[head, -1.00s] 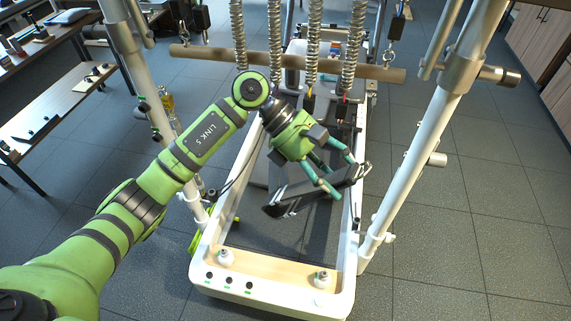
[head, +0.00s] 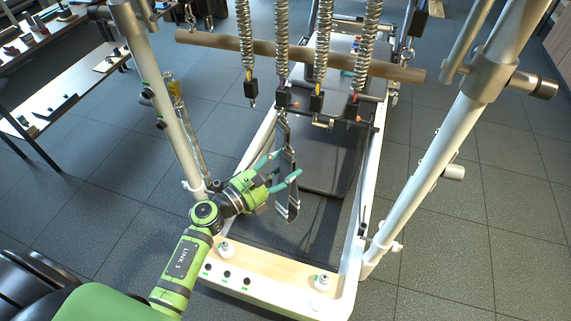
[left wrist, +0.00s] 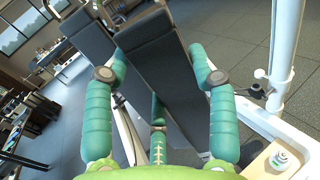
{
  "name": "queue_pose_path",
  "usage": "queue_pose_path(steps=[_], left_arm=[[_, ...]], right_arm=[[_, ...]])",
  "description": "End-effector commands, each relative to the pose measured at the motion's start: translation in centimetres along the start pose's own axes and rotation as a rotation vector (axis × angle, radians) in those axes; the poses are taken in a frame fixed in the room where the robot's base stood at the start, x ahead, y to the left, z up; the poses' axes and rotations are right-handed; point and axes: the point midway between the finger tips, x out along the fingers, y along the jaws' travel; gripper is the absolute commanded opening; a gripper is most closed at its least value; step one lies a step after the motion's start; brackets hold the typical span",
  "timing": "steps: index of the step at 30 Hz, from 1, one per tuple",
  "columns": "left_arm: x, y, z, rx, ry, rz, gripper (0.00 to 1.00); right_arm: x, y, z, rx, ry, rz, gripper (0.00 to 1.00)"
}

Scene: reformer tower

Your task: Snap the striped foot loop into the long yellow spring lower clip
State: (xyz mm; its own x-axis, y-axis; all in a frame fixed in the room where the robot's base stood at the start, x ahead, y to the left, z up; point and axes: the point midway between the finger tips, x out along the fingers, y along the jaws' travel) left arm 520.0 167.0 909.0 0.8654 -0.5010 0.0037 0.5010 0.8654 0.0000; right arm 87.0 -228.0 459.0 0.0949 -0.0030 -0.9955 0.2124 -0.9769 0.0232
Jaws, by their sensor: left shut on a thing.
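The striped foot loop (head: 288,207), dark with pale grey stripes, hangs upright from my left gripper (head: 284,165). The fingers are shut on it around its middle. Its narrow upper end (head: 283,131) points up, just below the clip (head: 283,99) of the second hanging spring in the picture; I cannot tell whether they touch. Yellow shows above the clip on the leftmost spring (head: 250,88) and the third one (head: 317,103); I cannot tell which is the long yellow spring. My right gripper is out of view.
Several coil springs hang before a wooden bar (head: 210,40). White posts (head: 165,100) and (head: 440,140) flank the reformer frame (head: 345,270). A yellow item (head: 175,88) hangs by the left post. The dark carriage (head: 325,165) lies behind the loop. A side table (head: 75,85) stands left.

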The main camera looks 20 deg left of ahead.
Motion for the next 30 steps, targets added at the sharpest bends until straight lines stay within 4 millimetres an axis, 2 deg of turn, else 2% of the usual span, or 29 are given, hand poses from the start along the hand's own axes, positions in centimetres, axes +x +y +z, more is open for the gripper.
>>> queue_pose_path(steps=[13, 21, 30], left_arm=[[-0.2, 0.0, -0.1, 0.005, 0.002, -0.001, 0.05], [2.1, -0.1, 0.2, 0.003, -0.001, -0.001, 0.05], [5.1, -0.1, 0.5, 0.003, 0.0, 0.0, 0.05]], right_arm=[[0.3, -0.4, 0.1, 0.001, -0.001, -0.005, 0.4], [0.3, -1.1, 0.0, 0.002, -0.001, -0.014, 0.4], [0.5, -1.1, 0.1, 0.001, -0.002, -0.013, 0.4]])
